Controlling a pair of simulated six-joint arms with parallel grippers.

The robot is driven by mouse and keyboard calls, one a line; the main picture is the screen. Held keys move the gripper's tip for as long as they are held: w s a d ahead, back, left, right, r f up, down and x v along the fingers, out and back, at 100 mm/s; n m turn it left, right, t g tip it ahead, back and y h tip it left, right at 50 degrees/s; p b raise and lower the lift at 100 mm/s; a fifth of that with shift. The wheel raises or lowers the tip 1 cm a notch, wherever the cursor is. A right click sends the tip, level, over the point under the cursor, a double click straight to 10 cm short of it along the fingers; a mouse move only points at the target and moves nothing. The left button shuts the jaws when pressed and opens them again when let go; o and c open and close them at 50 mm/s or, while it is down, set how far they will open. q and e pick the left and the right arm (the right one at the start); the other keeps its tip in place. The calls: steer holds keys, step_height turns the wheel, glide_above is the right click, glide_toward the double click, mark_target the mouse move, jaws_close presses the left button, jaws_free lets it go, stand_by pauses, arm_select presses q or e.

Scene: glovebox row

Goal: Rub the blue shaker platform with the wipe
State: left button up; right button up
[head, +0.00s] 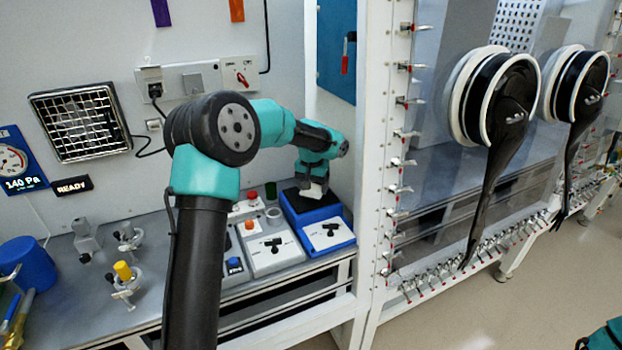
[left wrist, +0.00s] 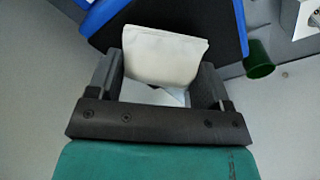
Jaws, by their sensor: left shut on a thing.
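The blue shaker (head: 318,222) stands on the bench near its right end, with a dark platform on top (head: 300,206). My left gripper (head: 313,190) is over this platform, pointing down. In the left wrist view the gripper (left wrist: 162,85) is shut on the white folded wipe (left wrist: 165,56). The wipe lies over the dark platform (left wrist: 222,20) with its blue rim around it. I cannot tell for sure whether the wipe touches the platform. My right gripper is not in view.
Left of the shaker stands a grey device (head: 268,248) with knobs. A green cup (left wrist: 258,60) is close beside the shaker. Valve fittings (head: 125,278) and a blue container (head: 28,262) are further left. A white frame post (head: 375,200) rises just right of the shaker.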

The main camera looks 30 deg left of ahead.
arm_select(q)
steer(key=shift+f, duration=0.5)
steer(key=shift+w+a+f, duration=0.2)
steer(key=shift+a+f, duration=0.15)
steer(key=shift+f, duration=0.2)
steer(key=shift+c, duration=0.3)
steer(key=shift+w+a+f, duration=0.15)
steer(key=shift+w+a, duration=0.3)
steer(key=shift+a, duration=0.15)
steer(key=shift+w+a+f, duration=0.15)
steer(key=shift+w+a, duration=0.25)
steer(key=shift+a, duration=0.2)
steer(key=shift+w+r, duration=0.15)
steer(key=s+d, duration=0.2)
steer(key=d, duration=0.1)
steer(key=shift+s+d, duration=0.15)
steer(key=shift+s, duration=0.1)
step_height(320, 180, up, 2)
steer(key=shift+r, duration=3.05)
steer(key=shift+a, duration=0.2)
